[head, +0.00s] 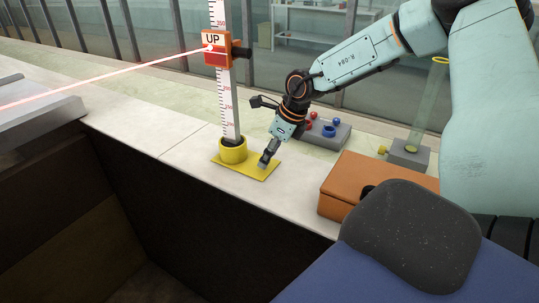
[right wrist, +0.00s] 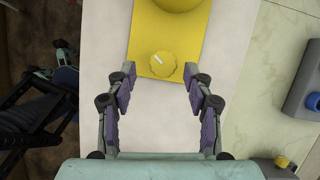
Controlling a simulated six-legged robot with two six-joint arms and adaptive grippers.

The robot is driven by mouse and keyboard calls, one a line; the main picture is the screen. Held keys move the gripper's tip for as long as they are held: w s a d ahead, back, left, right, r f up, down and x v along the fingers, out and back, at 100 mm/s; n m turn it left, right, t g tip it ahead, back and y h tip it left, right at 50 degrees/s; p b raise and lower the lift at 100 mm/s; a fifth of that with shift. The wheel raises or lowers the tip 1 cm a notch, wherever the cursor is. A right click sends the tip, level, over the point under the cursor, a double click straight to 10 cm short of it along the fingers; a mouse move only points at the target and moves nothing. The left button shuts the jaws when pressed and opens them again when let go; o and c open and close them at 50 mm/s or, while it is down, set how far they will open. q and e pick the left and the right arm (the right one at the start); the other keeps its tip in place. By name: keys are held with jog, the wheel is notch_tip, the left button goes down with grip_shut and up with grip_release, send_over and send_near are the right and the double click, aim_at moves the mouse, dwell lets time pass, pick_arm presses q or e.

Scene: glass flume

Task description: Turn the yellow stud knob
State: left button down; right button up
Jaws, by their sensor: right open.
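The yellow stud knob (right wrist: 164,66) is a round, scalloped knob with a short white mark pointing to the upper left. It stands on a yellow plate (right wrist: 190,30), which also shows in the head view (head: 226,169). My right gripper (right wrist: 161,78) is open and empty. Its two fingertips are at either side of the knob's near edge, with clear gaps on both sides. In the head view my right gripper (head: 265,162) reaches down over the plate's right part and hides the knob. My left gripper is not in view.
A scale post (head: 226,100) with a red "UP" slider (head: 216,58) rises from a yellow collar (head: 233,150). An orange box (head: 345,184), a grey block with coloured knobs (head: 340,137) and a clear tube (head: 428,100) stand right. The pale ledge (head: 170,150) is clear left.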

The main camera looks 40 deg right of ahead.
jog(key=shift+w+f, duration=0.1)
jog(key=shift+w, duration=0.2)
jog(key=shift+w+d+f, duration=0.1)
jog(key=shift+w+f, duration=0.15)
jog(key=shift+w, duration=0.05)
jog(key=shift+c, duration=0.8)
jog(key=shift+s+r, duration=0.25)
jog(key=shift+s, duration=0.2)
jog(key=c, duration=0.5)
jog(key=shift+w, duration=0.15)
grip_shut()
